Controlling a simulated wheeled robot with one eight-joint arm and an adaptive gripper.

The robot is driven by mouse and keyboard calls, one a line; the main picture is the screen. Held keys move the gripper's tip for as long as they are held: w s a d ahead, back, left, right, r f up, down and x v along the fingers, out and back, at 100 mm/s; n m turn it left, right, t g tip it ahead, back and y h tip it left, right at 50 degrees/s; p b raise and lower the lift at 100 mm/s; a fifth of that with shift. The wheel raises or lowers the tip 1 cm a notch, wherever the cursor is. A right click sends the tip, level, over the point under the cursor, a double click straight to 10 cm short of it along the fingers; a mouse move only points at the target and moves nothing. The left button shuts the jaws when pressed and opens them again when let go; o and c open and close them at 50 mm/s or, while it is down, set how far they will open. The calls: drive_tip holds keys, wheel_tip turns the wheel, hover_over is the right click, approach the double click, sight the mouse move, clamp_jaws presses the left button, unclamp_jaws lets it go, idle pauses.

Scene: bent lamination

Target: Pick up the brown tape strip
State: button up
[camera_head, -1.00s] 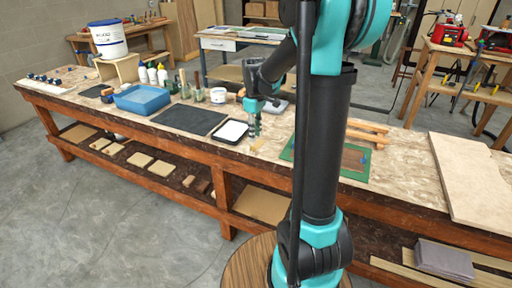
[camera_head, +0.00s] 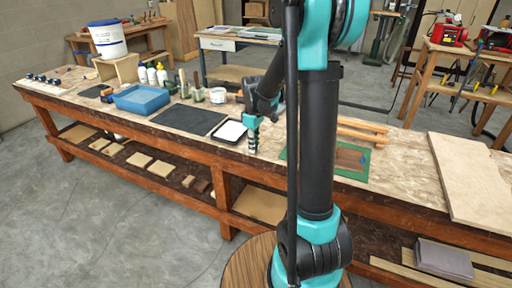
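My gripper (camera_head: 253,147) points down at the front part of the workbench, just right of the white tray (camera_head: 230,131). Its fingers look close together, but they are too small to tell whether they are open, shut or holding something. I cannot make out the brown tape strip for certain; the spot under my gripper is partly hidden by the fingers. A brown flat piece (camera_head: 349,159) lies on the green mat (camera_head: 352,174) to the right, partly behind my arm.
The long workbench (camera_head: 395,172) also bears a dark mat (camera_head: 188,119), a blue tub (camera_head: 141,99), bottles, jars and wooden sticks (camera_head: 362,134). A large pale board (camera_head: 474,180) lies at the right end. Bare bench shows between the green mat and the board.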

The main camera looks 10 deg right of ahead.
clamp_jaws()
